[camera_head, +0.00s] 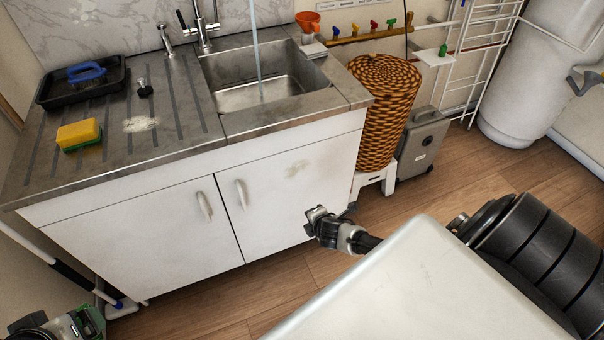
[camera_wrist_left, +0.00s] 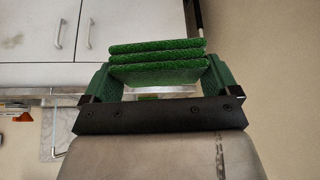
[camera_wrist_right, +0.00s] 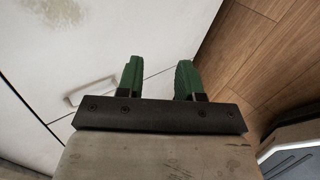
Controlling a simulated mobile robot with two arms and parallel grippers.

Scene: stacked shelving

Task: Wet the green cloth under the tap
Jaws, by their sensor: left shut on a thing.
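The green cloth (camera_wrist_left: 157,60) is folded in layers between the fingers of my left gripper (camera_wrist_left: 160,80), which is shut on it. In the head view the left gripper (camera_head: 75,325) is low at the bottom left corner, below the counter and away from the sink; the cloth (camera_head: 97,318) is only partly visible there. The tap (camera_head: 204,32) stands behind the sink (camera_head: 300,82), and a thin water stream (camera_head: 257,50) falls into the basin. My right gripper (camera_head: 318,214) is in front of the right cupboard door. Its fingers (camera_wrist_right: 158,80) are apart with nothing between them.
A yellow-green sponge (camera_head: 79,135), a black tray (camera_head: 60,90) with a blue-handled brush (camera_head: 87,72) and a small black stopper (camera_head: 144,88) are on the drainboard. A wicker basket (camera_head: 382,115) stands right of the sink unit. A broom-like pole (camera_head: 70,270) leans at left.

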